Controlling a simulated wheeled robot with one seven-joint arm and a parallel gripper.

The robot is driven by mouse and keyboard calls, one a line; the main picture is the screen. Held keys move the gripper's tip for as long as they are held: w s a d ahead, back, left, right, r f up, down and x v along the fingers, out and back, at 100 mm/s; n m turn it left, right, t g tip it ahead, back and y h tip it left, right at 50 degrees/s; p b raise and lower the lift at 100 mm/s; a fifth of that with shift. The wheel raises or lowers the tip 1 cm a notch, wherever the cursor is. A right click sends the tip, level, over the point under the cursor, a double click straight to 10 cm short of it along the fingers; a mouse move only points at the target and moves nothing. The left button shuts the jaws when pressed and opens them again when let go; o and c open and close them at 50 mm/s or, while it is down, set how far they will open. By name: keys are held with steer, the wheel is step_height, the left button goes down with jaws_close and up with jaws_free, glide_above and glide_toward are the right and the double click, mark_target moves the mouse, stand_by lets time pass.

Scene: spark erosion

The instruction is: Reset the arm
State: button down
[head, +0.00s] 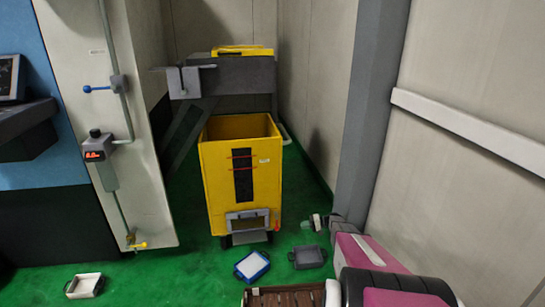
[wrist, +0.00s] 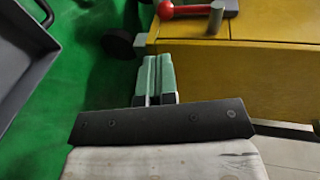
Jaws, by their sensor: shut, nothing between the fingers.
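My gripper shows in the wrist view (wrist: 158,72) with its two pale green fingers pressed together and nothing between them. In the head view my gripper (head: 306,223) is small, at the end of my pink arm (head: 372,262), low and right of the yellow bin (head: 219,180). In the wrist view the fingers overlap the edge of the yellow bin (wrist: 270,65). I cannot tell whether they touch it.
A red-knobbed lever (wrist: 185,11) is just beyond the fingers on the bin. A grey tray (head: 307,257), a blue-rimmed tray (head: 251,266) and a white tray (head: 84,285) lie on the green floor. A grey column (head: 368,110) and wall stand at right.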

steer(key=s+a+r+h, duration=0.3)
steer(key=s+r+h, duration=0.2)
steer(key=s+r, duration=0.6)
steer(key=s+a+r+g+h, duration=0.1)
steer(key=s+a+r+h, duration=0.2)
steer(key=s+r, duration=0.7)
steer(key=s+a+r+h, duration=0.3)
steer(key=s+r+h, duration=0.4)
steer(key=s+r, duration=0.4)
steer(key=s, duration=0.5)
steer(key=shift+r+n, duration=0.3)
steer(key=shift+r, duration=0.05)
